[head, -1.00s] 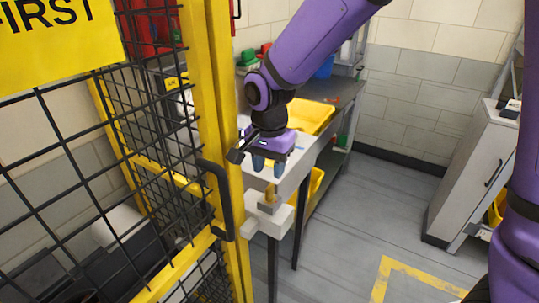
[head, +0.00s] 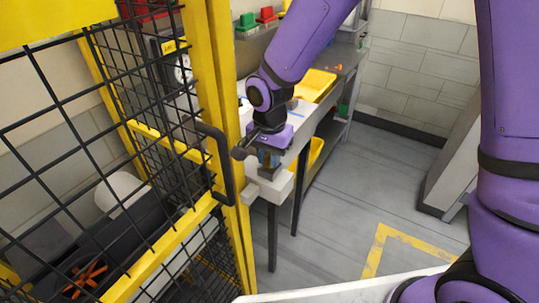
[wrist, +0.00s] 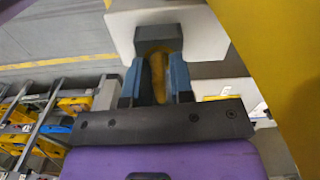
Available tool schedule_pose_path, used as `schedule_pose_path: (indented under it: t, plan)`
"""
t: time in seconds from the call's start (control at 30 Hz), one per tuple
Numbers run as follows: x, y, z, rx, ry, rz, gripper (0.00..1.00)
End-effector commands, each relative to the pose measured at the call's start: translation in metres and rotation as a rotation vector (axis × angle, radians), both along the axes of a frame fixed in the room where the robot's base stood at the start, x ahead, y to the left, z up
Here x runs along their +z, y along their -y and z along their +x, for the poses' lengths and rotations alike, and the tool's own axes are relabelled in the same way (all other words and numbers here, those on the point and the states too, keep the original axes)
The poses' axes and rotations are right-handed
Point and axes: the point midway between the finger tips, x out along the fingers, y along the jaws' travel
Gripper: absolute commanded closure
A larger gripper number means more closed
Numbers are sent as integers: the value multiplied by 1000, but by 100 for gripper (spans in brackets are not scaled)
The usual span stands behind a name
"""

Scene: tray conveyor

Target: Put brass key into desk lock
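The brass key (wrist: 158,75) stands upright in a grey socket (wrist: 143,40) on a white box, which in the head view (head: 270,187) is fixed beside the yellow gate post. My gripper (head: 269,159) is lowered right over this box. In the wrist view its two blue fingers (wrist: 156,82) stand on either side of the key, apart, with a narrow dark gap visible toward the palm. The fingers look open around the key; whether a fingertip touches it is unclear. In the head view the fingers mostly hide the key. I cannot make out the desk lock.
A yellow-framed mesh gate (head: 219,130) with a black handle (head: 222,165) stands close left of my gripper. A bench with a yellow bin (head: 314,85) is behind. Grey floor (head: 335,205) to the right is open. A pale surface edge (head: 330,292) shows at the bottom.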

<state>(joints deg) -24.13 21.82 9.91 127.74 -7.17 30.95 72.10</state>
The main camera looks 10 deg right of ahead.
Motion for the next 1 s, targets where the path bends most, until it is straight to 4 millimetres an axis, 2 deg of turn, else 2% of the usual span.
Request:
schedule_pose_path:
  t: [0.03,0.1,0.43,1.0]
  plan:
    - [0,0,0,0,0,0,89]
    - [0,0,0,0,0,0,100]
    - [2,0,0,0,0,0,100]
    - [16,0,0,0,0,0,100]
